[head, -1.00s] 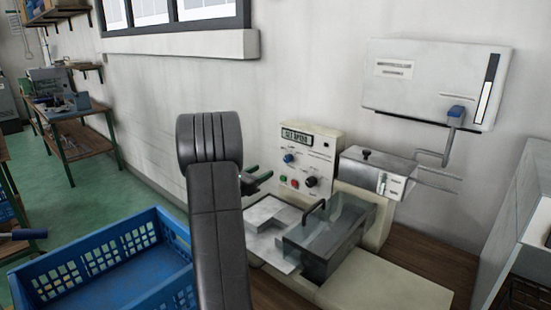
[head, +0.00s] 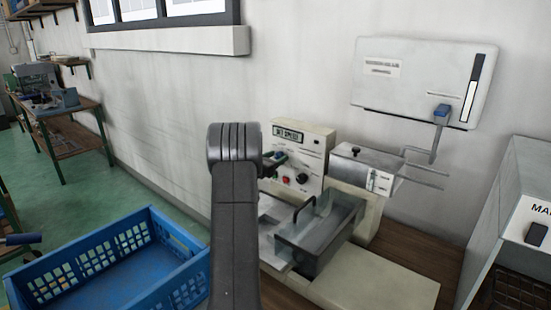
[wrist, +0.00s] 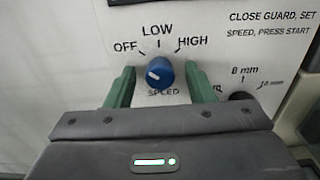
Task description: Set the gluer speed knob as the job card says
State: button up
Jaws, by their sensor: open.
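The blue gluer speed knob (wrist: 160,74) sits on the white panel in the wrist view, under the labels OFF, LOW and HIGH, with SPEED printed below. Its white pointer mark is on its left side, nearest the OFF side. My gripper (wrist: 156,84) is open, with one green finger on each side of the knob. A gap shows on both sides of the knob; depth contact is hard to tell. In the head view my gripper (head: 271,161) is at the gluer's control panel (head: 315,146), largely covering the knob. No readable job card shows.
A black knob (wrist: 242,103) with mm marks is low right of the speed knob. The gluer's clear guard (head: 322,228) with a black handle is below the panel. A blue crate (head: 130,265) stands left, a grey cabinet (head: 510,215) right. A wall box (head: 425,80) hangs above.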

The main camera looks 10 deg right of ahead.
jog(key=shift+c, duration=0.2)
jog(key=c, duration=1)
jog(key=shift+o, duration=0.2)
jog(key=shift+f+b, duration=0.1)
jog(key=shift+b, duration=0.65)
jog(key=m+b, duration=0.1)
jog(key=b, duration=0.2)
jog(key=shift+f+m+b, duration=0.2)
jog(key=shift+m+b, duration=0.2)
jog(key=m+b, duration=0.7)
jog(key=b, duration=0.7)
jog(key=shift+r, duration=0.1)
jog(key=shift+r+m+b, duration=0.15)
jog(key=shift+m+b, duration=0.35)
jog(key=shift+b, duration=0.25)
jog(key=shift+r, duration=0.1)
